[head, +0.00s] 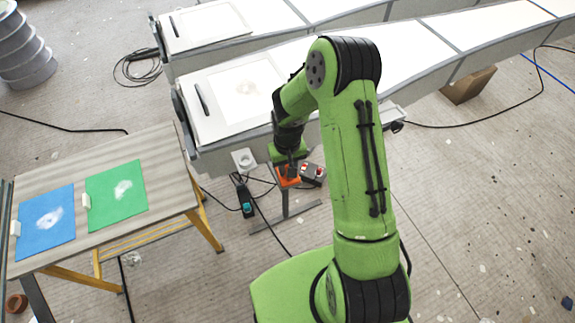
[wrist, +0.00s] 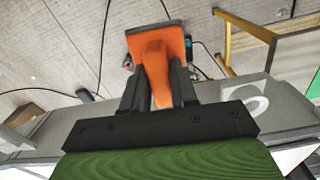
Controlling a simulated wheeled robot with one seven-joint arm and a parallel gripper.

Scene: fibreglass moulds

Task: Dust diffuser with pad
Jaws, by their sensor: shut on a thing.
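My gripper (head: 288,167) is shut on the handle of an orange pad (head: 287,178). In the wrist view the handle of the orange pad (wrist: 155,65) sits between the dark fingers of my gripper (wrist: 159,92). The pad hangs in front of the near long bench's edge, beyond its top. A square white panel, seemingly the diffuser (head: 226,100), lies on that bench's left end. It bears a faint grey-brown smudge (head: 247,87). My arm hides part of the bench right of the panel.
A dark bar (head: 202,99) lies at the panel's left. A similar panel (head: 205,26) lies on the far bench. A wooden table (head: 160,205) holds smudged blue (head: 48,221) and green (head: 117,193) sheets. Cables and a control box (head: 313,174) are near the pad.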

